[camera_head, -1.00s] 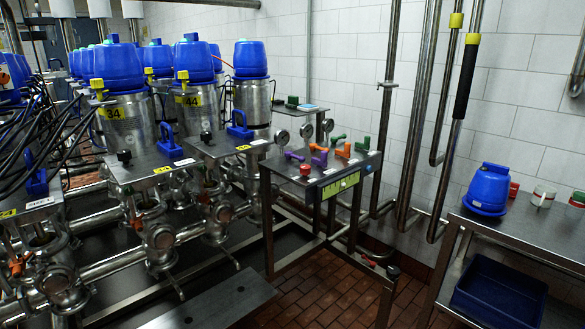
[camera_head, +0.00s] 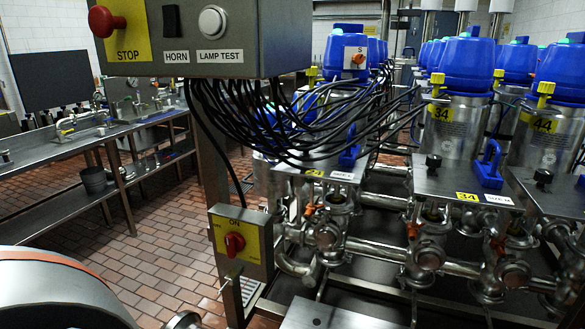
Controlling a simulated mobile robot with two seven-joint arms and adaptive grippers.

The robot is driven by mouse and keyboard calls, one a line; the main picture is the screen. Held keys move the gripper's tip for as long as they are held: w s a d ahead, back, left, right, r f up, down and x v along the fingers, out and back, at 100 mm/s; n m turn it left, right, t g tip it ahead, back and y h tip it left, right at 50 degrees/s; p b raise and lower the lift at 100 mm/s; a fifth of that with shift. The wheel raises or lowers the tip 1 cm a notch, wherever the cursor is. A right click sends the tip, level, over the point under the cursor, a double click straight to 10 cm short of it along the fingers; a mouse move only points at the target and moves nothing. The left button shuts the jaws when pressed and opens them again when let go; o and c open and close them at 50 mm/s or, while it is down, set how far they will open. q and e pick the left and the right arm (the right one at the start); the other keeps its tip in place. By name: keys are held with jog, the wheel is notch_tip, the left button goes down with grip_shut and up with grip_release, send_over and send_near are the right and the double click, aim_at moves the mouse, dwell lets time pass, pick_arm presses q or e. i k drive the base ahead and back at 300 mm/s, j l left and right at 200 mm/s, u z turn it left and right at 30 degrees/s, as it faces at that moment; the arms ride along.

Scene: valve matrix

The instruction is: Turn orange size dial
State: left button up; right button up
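A small orange dial (camera_head: 357,59) on a pale square plate is mounted on the blue valve head at upper centre, with a letter S above it. It is small, and its exact pointing direction is hard to tell. The grey control box in front partly hides the valves around it, and black cables run below it.
The grey control box (camera_head: 190,40) with a red stop button (camera_head: 105,21) stands close at the upper left. A yellow switch box (camera_head: 240,243) with a red knob is below it. Pipes and valves fill the right. A steel counter (camera_head: 110,135) and open tiled floor lie left.

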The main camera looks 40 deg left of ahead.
aim_at(357, 58)
jog(key=i+l+u, duration=0.1)
jog(key=u, duration=0.3)
jog(key=i+l+u, duration=0.2)
jog(key=u, duration=0.2)
jog(key=i+l+u, duration=0.15)
jog(key=u, duration=0.25)
